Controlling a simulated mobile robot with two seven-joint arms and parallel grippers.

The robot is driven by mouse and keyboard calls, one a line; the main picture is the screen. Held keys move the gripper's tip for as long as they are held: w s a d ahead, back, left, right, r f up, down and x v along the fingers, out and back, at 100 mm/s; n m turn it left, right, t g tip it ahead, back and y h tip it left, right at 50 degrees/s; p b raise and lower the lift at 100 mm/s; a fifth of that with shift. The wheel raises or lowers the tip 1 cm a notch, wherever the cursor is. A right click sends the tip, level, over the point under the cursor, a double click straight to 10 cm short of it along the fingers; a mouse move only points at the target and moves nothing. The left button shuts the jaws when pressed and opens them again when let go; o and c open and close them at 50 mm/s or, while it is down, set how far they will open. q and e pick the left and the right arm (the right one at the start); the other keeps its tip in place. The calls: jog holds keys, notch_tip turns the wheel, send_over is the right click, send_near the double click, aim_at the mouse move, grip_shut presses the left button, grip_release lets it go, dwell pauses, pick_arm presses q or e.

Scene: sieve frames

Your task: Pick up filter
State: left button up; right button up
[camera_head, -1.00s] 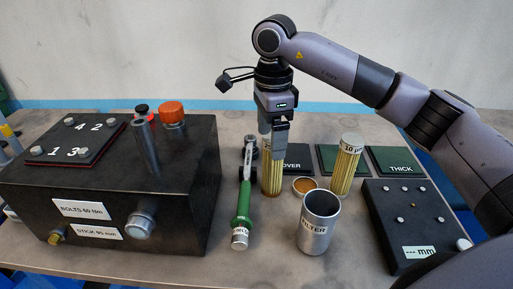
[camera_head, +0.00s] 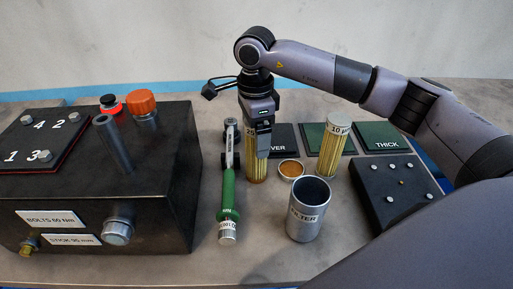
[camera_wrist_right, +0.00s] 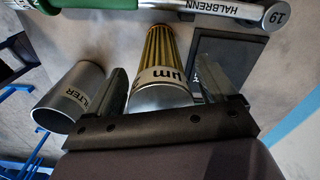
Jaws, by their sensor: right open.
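Two yellow pleated filter cartridges with white label bands stand upright on the table. The left one, marked 25 (camera_head: 256,172), is at my right gripper (camera_head: 258,152); the other, marked 10 (camera_head: 334,152), stands to its right. My right gripper is open and points down, with its fingers at the upper part of the left cartridge. In the right wrist view this cartridge (camera_wrist_right: 162,80) lies between the two spread fingers, its label band and metal end facing me. A metal cup labelled FILTER (camera_head: 307,212) stands open and empty in front. My left gripper is not in view.
A green-handled torque wrench (camera_head: 229,185) lies just left of the cartridge. A black housing (camera_head: 150,190) with an orange cap (camera_head: 140,102) fills the left. A small round dish (camera_head: 291,169), dark green plates (camera_head: 384,138) and a black bolt block (camera_head: 395,190) are to the right.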

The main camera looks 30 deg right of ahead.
jog(key=shift+f, duration=0.35)
jog(key=c, duration=1.3)
notch_tip(320, 180, up, 11)
jog(key=shift+r, duration=0.1)
jog(key=shift+c, duration=0.2)
notch_tip(320, 180, up, 9)
jog(key=p, duration=0.1)
jog(key=shift+d, duration=0.1)
